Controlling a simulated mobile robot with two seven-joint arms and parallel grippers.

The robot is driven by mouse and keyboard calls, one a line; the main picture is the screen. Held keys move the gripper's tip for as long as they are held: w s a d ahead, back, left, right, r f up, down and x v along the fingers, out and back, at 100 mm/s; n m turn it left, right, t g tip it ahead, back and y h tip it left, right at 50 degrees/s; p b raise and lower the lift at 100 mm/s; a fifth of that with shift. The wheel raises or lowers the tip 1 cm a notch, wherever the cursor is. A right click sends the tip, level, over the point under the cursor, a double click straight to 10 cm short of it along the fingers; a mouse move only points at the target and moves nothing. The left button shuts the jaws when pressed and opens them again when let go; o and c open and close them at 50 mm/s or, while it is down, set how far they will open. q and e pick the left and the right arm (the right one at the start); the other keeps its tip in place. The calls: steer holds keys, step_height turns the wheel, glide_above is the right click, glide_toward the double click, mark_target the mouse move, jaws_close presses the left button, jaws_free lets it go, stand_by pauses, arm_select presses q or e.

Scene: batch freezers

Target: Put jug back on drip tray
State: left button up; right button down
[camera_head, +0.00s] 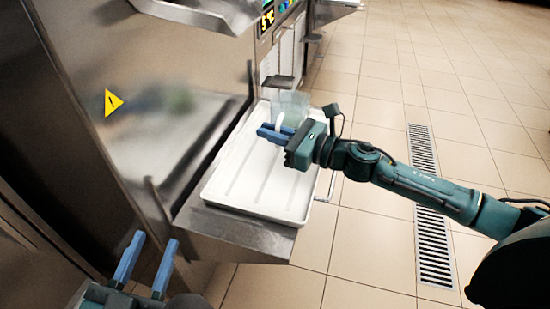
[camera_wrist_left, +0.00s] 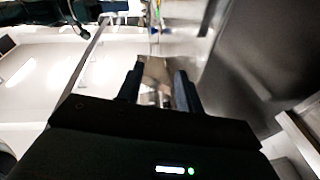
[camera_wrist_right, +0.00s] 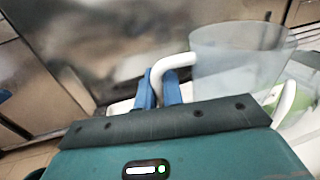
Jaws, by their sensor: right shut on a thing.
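The jug (camera_head: 290,104) is clear and greenish with a white handle, at the far end of the white drip tray (camera_head: 256,190) in the head view. My right gripper (camera_head: 272,132) is shut on the jug's handle; the right wrist view shows the blue fingers at the white handle, with the clear jug body (camera_wrist_right: 238,60) upright beside them. I cannot tell whether the jug's base touches the tray. The tray rests on a steel shelf at the machine's front. My left gripper (camera_head: 148,252) is open and empty, low at the left near the machine's front.
The steel freezer front (camera_head: 150,100) with a yellow warning label (camera_head: 113,102) rises left of the tray. A steel chute (camera_head: 200,12) juts out above. The tray's near part is bare. Tiled floor with a drain grate (camera_head: 430,240) lies to the right.

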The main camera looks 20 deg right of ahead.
step_height(320, 180, down, 5)
steer(key=shift+f+b, duration=0.1)
steer(key=shift+b, duration=1.1)
steer(key=shift+f, duration=0.15)
arm_select(q)
steer(key=shift+d+n+h, duration=0.25)
steer(key=shift+n+h, duration=0.05)
arm_select(e)
steer(key=shift+f, duration=0.2)
steer(key=c, duration=1.5)
jaws_free()
